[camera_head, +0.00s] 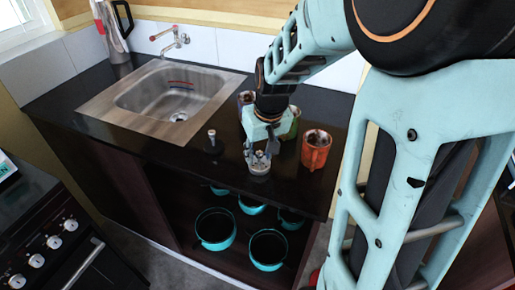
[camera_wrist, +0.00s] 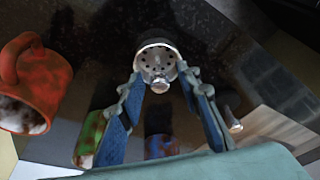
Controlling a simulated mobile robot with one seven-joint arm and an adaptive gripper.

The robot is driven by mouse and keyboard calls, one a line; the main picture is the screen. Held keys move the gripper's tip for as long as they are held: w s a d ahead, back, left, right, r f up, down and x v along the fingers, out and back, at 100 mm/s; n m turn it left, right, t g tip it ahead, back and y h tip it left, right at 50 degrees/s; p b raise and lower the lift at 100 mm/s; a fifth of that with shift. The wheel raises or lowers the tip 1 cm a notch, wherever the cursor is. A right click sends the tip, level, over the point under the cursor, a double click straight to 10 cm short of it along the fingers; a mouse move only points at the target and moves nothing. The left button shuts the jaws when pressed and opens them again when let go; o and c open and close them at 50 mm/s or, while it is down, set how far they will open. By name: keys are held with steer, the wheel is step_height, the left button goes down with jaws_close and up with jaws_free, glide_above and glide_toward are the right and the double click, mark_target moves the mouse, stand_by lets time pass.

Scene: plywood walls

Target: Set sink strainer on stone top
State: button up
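The sink strainer (camera_head: 259,168) is a small metal cup on the dark stone top (camera_head: 183,162), near its front edge. In the wrist view the strainer (camera_wrist: 157,58) shows its holes and a round knob facing me. My gripper (camera_head: 260,155) points down right over it. In the wrist view my gripper (camera_wrist: 160,76) has its two blue-padded fingers spread, with the tips at either side of the strainer and the knob between them. Whether the tips touch the strainer is hard to tell.
A red mug (camera_head: 316,149) stands close to the right; a green cup (camera_head: 291,124) and a dark cup (camera_head: 245,97) are behind my gripper. A dark stopper-like piece (camera_head: 212,143) stands to the left. The sink (camera_head: 172,95) is farther left. Teal pots (camera_head: 215,228) sit below.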

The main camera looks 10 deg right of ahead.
steer(key=shift+r, duration=0.1)
steer(key=p+v, duration=0.9)
steer(key=v, duration=0.3)
steer(key=shift+r, duration=0.1)
